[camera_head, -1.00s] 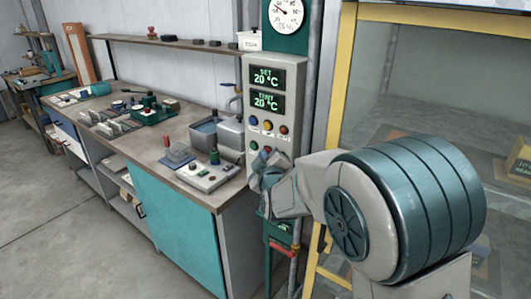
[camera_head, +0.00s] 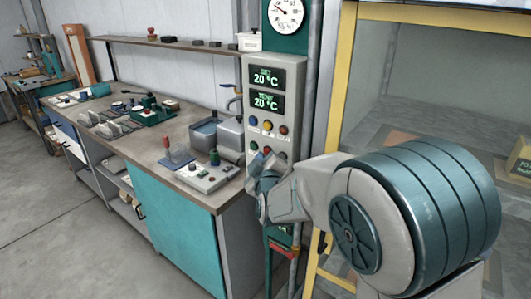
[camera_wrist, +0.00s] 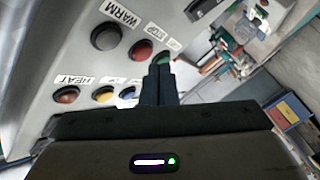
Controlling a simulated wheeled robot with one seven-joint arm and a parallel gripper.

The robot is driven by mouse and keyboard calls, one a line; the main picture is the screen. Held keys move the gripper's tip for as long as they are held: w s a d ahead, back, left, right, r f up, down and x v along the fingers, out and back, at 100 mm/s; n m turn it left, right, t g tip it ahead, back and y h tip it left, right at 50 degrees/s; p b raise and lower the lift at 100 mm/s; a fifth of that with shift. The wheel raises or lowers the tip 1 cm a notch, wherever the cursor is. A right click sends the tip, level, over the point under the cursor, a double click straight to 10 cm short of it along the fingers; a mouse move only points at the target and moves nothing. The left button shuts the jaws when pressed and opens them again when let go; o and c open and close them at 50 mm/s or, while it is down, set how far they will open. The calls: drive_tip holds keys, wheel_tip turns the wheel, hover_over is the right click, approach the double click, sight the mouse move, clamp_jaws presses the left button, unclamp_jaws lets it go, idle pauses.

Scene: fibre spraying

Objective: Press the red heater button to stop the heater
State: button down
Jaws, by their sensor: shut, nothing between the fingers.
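The grey heater control panel (camera_head: 262,105) stands on a post, with two displays both reading 20 °C. In the wrist view, a red button (camera_wrist: 142,50) labelled STOP sits between a dark button (camera_wrist: 106,36) labelled WARM and a green button (camera_wrist: 163,58). My gripper (camera_wrist: 160,70) is shut and empty. Its tips overlap the green button, beside the STOP button; I cannot tell whether they touch. In the head view my gripper (camera_head: 262,172) is at the panel's lower part.
A workbench (camera_head: 175,148) with trays and small devices stands left of the panel. A yellow-framed glazed booth (camera_head: 337,110) is on the right, close to my arm. A round gauge (camera_head: 286,14) is above the panel. The floor (camera_head: 50,225) at left is clear.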

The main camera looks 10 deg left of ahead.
drive_tip(key=shift+s+a, duration=0.35)
drive_tip(key=shift+s, duration=0.45)
drive_tip(key=shift+s+a, duration=0.3)
drive_tip(key=shift+s, duration=0.45)
drive_tip(key=shift+s+a, duration=0.35)
drive_tip(key=shift+s, duration=0.45)
drive_tip(key=s+d+f+m+g+h, duration=0.1)
drive_tip(key=s+d+m+g+h, duration=0.15)
drive_tip(key=d, duration=0.65)
drive_tip(key=s+d+f+m+g+h, duration=0.1)
drive_tip(key=s+d+m+g, duration=0.25)
drive_tip(key=d, duration=0.55)
drive_tip(key=s+d+f+m+g+h, duration=0.3)
drive_tip(key=s+d+m+g, duration=0.3)
drive_tip(key=s+d, duration=1)
drive_tip(key=s+m, duration=0.2)
drive_tip(key=s, duration=0.1)
